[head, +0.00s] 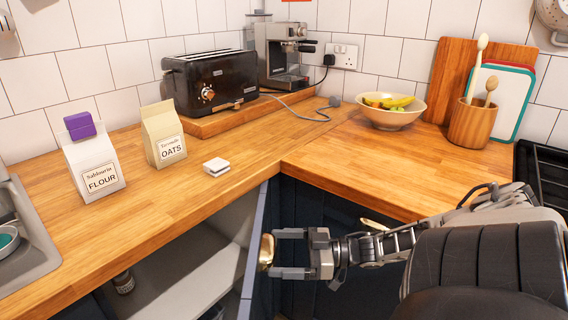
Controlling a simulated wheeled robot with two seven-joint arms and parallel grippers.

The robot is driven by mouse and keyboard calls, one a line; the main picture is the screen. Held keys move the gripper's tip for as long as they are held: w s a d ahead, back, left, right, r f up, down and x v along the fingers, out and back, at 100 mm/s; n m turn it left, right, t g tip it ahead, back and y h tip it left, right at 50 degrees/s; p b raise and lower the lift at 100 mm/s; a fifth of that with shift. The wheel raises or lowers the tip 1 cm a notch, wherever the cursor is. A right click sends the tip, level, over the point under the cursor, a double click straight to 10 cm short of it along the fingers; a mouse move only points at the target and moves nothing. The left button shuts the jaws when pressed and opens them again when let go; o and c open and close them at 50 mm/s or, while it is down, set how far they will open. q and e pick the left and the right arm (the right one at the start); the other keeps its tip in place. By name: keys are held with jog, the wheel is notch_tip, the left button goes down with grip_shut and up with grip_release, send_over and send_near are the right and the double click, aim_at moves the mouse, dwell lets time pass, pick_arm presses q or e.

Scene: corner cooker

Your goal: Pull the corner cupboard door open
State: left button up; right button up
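The corner cupboard door (254,258) is dark blue and stands swung out, seen nearly edge-on below the inner corner of the worktop. The cupboard's pale interior shelf (190,285) shows to its left. A round brass knob (266,253) sits at the door. My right gripper (277,253) reaches in from the right, with one finger above the knob and one below. Its fingertips appear to touch the knob, and the gap between them matches the knob's height. My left gripper is not in view.
The wooden worktop (190,205) overhangs the cupboards. Flour (97,165) and oats (163,140) packets, a toaster (210,80), coffee machine (285,55) and fruit bowl (390,115) stand on it. Another brass handle (374,224) shows beneath the right worktop. A sink (30,240) is at far left.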

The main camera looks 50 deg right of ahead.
jog(key=p+v, duration=0.1)
jog(key=v, duration=0.6)
jog(key=shift+s+d, duration=0.2)
jog(key=shift+c, duration=0.3)
